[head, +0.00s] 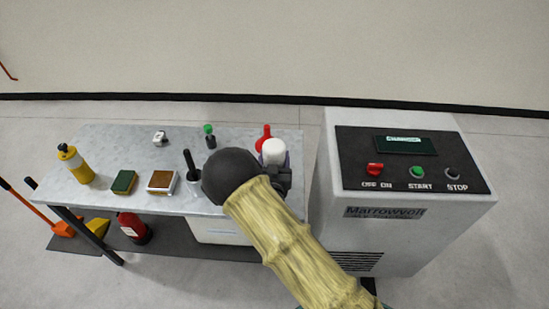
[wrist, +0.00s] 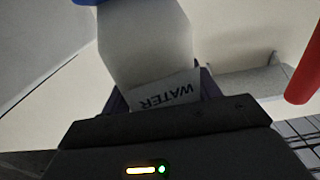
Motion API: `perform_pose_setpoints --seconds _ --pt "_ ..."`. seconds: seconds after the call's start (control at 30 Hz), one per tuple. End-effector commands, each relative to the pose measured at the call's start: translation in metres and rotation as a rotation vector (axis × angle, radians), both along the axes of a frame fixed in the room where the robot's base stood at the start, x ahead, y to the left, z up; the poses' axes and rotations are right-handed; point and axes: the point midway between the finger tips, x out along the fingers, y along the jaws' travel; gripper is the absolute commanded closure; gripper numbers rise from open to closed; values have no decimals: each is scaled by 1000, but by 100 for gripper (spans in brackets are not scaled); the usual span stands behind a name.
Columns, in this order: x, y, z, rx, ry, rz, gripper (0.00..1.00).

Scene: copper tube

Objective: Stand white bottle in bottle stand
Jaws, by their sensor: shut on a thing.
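The white bottle (head: 274,150) is in my gripper (head: 277,168), above the right end of the grey table in the head view. In the wrist view the bottle (wrist: 145,45) stands out between the dark fingers. Its WATER label reads upside down there, and a bit of blue shows at the top left edge. My gripper is shut on the bottle. My arm hides part of the table's front right. I cannot make out a bottle stand for certain in either view.
On the grey table (head: 110,150) are a yellow bottle (head: 76,165), a green sponge (head: 124,182), a brown block (head: 162,181), a black-handled item (head: 191,168) and a green-topped item (head: 209,136). A red item (head: 265,136) is close behind the bottle. A grey machine (head: 400,190) stands at right.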

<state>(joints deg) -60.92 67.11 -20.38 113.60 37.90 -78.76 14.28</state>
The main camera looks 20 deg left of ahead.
Motion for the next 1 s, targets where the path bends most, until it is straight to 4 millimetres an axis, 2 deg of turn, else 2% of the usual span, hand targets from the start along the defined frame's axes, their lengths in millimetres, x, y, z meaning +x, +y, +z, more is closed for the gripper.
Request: perform_pose_setpoints --seconds 0.37,0.67,0.7,0.8,1.0 --pt "0 0 -11 2 -4 0 80" --pt "0 0 -11 2 -4 0 80" --pt "0 0 -11 2 -4 0 35" --pt "0 0 -12 2 -3 0 15" --pt "0 0 -12 0 -1 0 13"
